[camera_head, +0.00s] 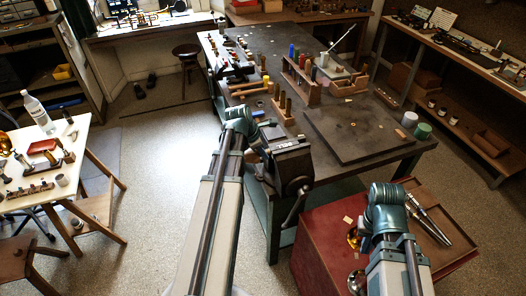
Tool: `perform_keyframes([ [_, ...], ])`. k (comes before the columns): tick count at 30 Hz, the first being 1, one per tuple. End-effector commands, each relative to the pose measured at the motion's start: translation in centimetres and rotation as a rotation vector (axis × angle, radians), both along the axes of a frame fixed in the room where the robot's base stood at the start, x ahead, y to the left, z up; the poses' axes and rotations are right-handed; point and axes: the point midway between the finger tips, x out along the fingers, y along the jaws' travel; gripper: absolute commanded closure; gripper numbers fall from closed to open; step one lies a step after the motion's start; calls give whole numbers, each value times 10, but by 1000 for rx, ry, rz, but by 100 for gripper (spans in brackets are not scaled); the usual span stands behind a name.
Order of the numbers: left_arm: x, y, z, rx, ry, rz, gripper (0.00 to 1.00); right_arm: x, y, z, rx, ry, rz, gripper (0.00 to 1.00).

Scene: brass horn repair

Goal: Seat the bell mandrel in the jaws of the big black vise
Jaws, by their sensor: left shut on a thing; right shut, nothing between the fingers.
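The big black vise (292,160) stands at the near corner of the dark workbench, with its screw and handle facing me. My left gripper (257,138) is just left of the vise jaws. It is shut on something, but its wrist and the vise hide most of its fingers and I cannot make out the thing. My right gripper (385,196) is over the red cabinet, shut and empty, its fingers mostly hidden under the wrist. Silver tapered rods (430,218) lie on the cabinet just right of it. I cannot tell whether the bell mandrel is among them.
The dark workbench (390,148) carries a wooden tool rack (300,80), a mallet (252,87) and a dark flat board. The red cabinet (325,250) stands right of the vise, with small brass pieces on it. A white table (30,165) is far left. The floor between is open.

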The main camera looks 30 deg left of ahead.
Motion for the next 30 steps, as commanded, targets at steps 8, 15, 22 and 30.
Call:
perform_keyframes([
  [8,0,0,0,0,-1,0,100,0,0,0,0,0,0,100],
  [15,0,0,0,0,-1,0,100,0,0,0,0,0,0,100],
  [22,0,0,0,-1,-1,0,49,0,0,0,0,0,0,100],
  [30,0,0,-1,0,0,0,36,0,0,-1,0,0,0,100],
])
